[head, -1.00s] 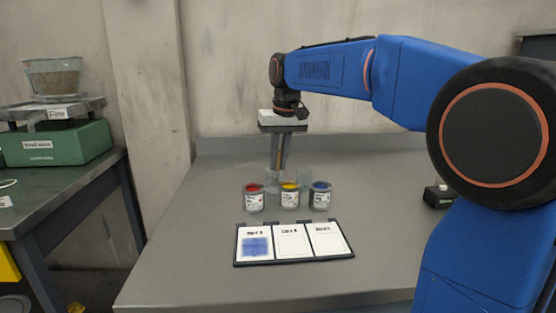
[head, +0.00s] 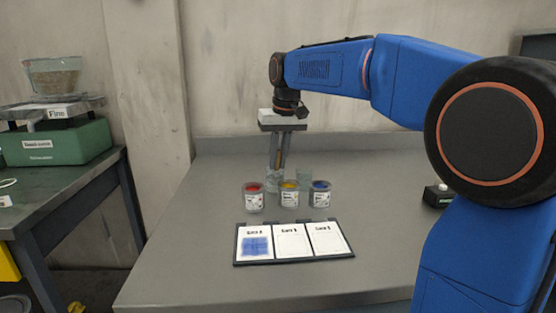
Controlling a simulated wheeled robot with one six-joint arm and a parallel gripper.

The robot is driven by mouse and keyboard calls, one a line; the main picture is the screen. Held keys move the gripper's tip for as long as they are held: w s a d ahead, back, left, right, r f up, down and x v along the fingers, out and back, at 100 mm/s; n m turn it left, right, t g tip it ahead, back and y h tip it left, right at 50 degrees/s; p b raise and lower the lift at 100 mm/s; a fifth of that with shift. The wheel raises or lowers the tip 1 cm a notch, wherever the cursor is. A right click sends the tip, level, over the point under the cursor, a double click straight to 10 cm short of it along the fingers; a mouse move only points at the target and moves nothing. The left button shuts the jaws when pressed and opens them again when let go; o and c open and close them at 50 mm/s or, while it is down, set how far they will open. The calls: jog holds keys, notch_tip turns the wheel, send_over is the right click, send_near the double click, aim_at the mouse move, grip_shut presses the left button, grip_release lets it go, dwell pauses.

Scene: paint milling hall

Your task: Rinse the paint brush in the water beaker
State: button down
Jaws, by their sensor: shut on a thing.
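My gripper (head: 279,166) points straight down at the back of the table, shut on the paint brush (head: 277,157). Only a thin brown strip of the brush shows between the fingers. A clear glass beaker (head: 271,184) stands right below the fingers, behind the paint cups. The brush's lower end is in line with this beaker, but I cannot tell how deep it is or whether it touches the wall. A second clear glass vessel (head: 305,178) stands just to the right. The water level is too small to tell.
Red (head: 253,197), yellow (head: 289,196) and blue (head: 321,195) paint cups stand in a row in front of the glassware. A dark tray (head: 295,261) holds three white cards, the left one painted blue. A small black box (head: 437,197) sits at right. The table's front is clear.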

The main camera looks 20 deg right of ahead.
jog(key=shift+r, duration=0.1)
jog(key=shift+r, duration=4.1)
jog(key=shift+r, duration=1.5)
